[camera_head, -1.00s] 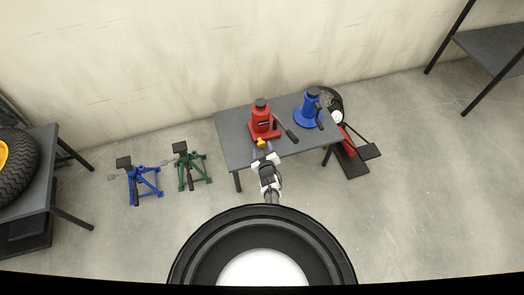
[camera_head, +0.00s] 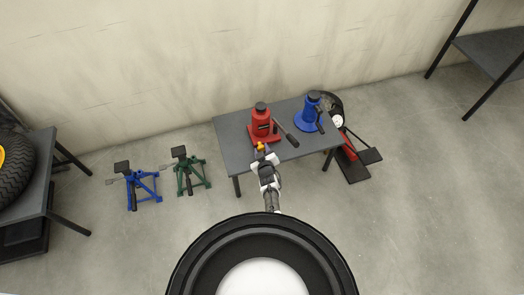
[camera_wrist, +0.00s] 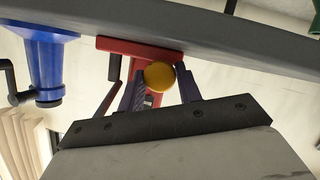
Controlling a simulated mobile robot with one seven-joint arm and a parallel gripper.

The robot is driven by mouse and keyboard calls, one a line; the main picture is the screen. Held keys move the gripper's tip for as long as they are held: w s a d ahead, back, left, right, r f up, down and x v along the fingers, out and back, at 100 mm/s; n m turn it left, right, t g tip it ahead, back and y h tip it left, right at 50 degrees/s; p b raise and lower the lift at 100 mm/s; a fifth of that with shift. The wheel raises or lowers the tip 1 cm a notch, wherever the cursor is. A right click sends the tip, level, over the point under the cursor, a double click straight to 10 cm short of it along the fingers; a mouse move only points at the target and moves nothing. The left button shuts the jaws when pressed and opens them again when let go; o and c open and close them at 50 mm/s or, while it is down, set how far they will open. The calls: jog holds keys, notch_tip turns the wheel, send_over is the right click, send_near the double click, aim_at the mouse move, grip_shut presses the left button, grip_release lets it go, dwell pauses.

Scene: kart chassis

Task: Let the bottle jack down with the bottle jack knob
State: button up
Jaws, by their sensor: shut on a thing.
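The red bottle jack (camera_head: 262,124) stands upright on the grey table (camera_head: 232,140). Its yellow knob (camera_head: 260,146) sticks out low on the side facing me. In the wrist view the knob (camera_wrist: 159,76) is a round yellow end between my two fingers, in front of the jack's red base (camera_wrist: 135,49). My gripper (camera_head: 264,153) has reached the front edge of the table at the knob. In the wrist view my gripper (camera_wrist: 160,86) is shut on the knob. The far sides of the fingertips are hidden.
The jack's dark handle (camera_head: 290,137) points to the lower right. A blue jack (camera_head: 309,119) with a crank stands right of it on the table. A blue stand (camera_head: 144,190) and a green stand (camera_head: 190,178) are on the floor at left. The front floor is clear.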

jog(key=shift+d+r+m+y+p, duration=0.15)
jog(key=shift+m+y+p, duration=0.15)
jog(key=shift+m+p, duration=0.3)
jog(key=shift+m+g+y+p, duration=0.3)
jog(key=shift+m+y+p, duration=0.1)
jog(key=shift+m+y, duration=0.4)
jog(key=o, duration=0.9)
jog(key=shift+o, duration=0.2)
jog(key=p+v, duration=1.1)
jog(key=v, duration=0.2)
jog(key=shift+s, duration=0.35)
jog(key=shift+r, duration=0.1)
